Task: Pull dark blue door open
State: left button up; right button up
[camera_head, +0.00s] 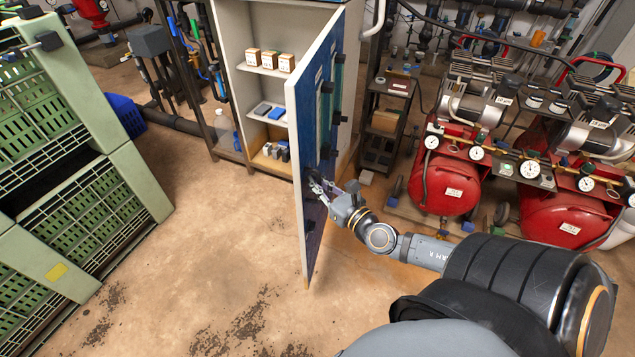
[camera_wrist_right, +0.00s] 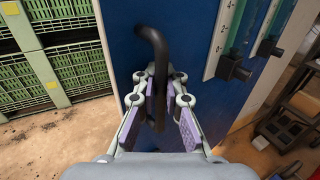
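The dark blue door (camera_head: 323,130) of the cabinet stands swung well open, its pale edge toward me and its blue face to the right. In the right wrist view the blue face (camera_wrist_right: 112,38) fills the middle, with a black curved handle (camera_wrist_right: 153,45) on it. My right gripper (camera_head: 315,183) is at the door's blue face. In the wrist view its fingers (camera_wrist_right: 159,85) lie on both sides of the handle, with the purple pads closed in on it. The handle's lower part is partly hidden between the fingers. My left gripper is not in view.
The open cabinet (camera_head: 232,45) holds small boxes (camera_head: 270,60) on its shelves. Green crates (camera_head: 75,205) stand at the left. Red compressors (camera_head: 455,185) stand at the right, near my right arm. The floor between crates and door is clear.

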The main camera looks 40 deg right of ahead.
jog(key=shift+o, duration=1)
jog(key=shift+s+a+f, duration=0.1)
jog(key=shift+a, duration=0.05)
jog(key=shift+s, duration=0.1)
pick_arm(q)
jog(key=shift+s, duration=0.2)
pick_arm(e)
jog(key=s, duration=0.7)
jog(key=shift+s+d, duration=0.2)
jog(key=shift+d, duration=0.05)
